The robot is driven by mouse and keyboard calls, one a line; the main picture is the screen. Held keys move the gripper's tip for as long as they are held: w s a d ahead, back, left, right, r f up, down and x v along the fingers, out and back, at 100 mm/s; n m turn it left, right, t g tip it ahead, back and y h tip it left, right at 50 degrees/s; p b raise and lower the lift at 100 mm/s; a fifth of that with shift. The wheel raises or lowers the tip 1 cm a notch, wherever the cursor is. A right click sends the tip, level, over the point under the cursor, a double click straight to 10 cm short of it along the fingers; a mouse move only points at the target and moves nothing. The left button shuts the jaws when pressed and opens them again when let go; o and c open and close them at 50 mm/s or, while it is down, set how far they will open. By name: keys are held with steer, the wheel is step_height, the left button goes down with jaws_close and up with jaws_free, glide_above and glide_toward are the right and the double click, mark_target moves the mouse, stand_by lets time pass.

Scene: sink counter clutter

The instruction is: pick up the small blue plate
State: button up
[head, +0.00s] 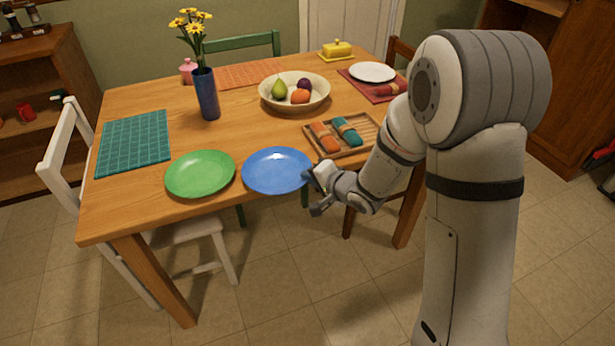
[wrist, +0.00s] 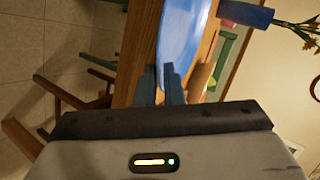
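The small blue plate (head: 276,170) is at the table's near edge, right of the green plate. My gripper (head: 310,177) is at its right rim, reaching in from the right. In the wrist view the blue plate (wrist: 181,32) is seen nearly edge-on, and its rim runs down between the two fingers of my gripper (wrist: 159,72). The fingers are close together, one on each side of the rim, and look shut on it. The exact contact is small and partly hidden by the fingers. The plate looks about level, at or just above the tabletop.
The green plate (head: 200,174) is close on the left. A wooden tray (head: 367,142) with rolled napkins is at the right behind my gripper. A fruit bowl (head: 318,103) and a blue vase (head: 206,95) with flowers stand further back. The wooden table (head: 150,205) has bare wood at front left.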

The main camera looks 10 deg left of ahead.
steer(key=o, duration=0.5)
steer(key=shift+c, duration=0.2)
steer(key=p+v, duration=0.1)
steer(key=v, duration=0.6)
steer(key=shift+s+d+p, duration=0.25)
steer(key=shift+p, duration=0.1)
steer(key=shift+r, duration=0.15)
